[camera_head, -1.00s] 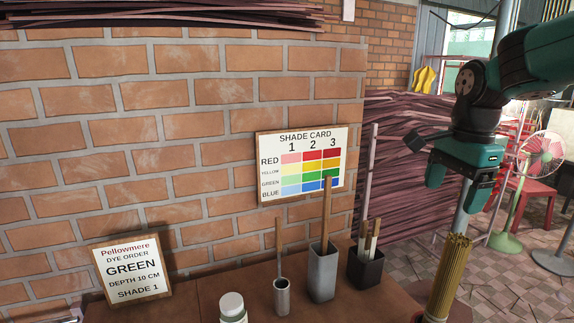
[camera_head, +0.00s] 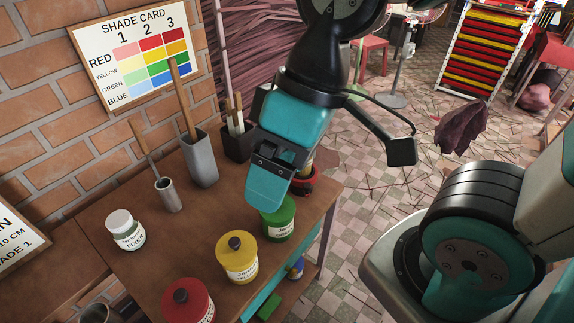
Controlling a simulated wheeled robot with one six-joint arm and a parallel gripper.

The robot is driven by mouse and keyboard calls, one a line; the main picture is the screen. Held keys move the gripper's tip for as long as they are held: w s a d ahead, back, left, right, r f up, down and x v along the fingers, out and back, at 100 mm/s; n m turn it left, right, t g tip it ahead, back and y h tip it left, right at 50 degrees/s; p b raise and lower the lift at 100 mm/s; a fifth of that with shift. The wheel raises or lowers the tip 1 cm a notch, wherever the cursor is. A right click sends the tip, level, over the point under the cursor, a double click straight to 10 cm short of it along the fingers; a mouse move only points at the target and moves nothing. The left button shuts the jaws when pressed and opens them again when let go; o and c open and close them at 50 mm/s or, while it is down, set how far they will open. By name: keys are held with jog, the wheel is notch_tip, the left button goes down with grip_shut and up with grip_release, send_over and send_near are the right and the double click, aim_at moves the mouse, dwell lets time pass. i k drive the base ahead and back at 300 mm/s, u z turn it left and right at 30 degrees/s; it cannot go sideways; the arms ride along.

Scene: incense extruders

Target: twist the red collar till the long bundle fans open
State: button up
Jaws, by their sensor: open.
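A red collar or pot-like ring (camera_head: 309,182) shows at the right edge of the table, just behind my gripper. A small tan part of the long bundle (camera_head: 307,163) shows above it; most of the bundle is hidden by my gripper, and I cannot tell whether it is fanned. My gripper (camera_head: 279,180) is open, pointing down, in front of the bundle in this view. I cannot tell whether it touches the bundle or the collar.
The brown table (camera_head: 120,270) holds a green jar (camera_head: 279,222), a yellow jar (camera_head: 237,258), a red jar (camera_head: 188,302), a white-lidded jar (camera_head: 125,230) and grey holders (camera_head: 199,160) with sticks. A shade card (camera_head: 140,55) leans on the brick wall. Tiled floor lies right.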

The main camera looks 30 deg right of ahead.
aim_at(306, 185)
jog(key=k, duration=1.3)
jog(key=z, duration=0.8)
jog(key=i, duration=1.5)
jog(key=u, duration=0.85)
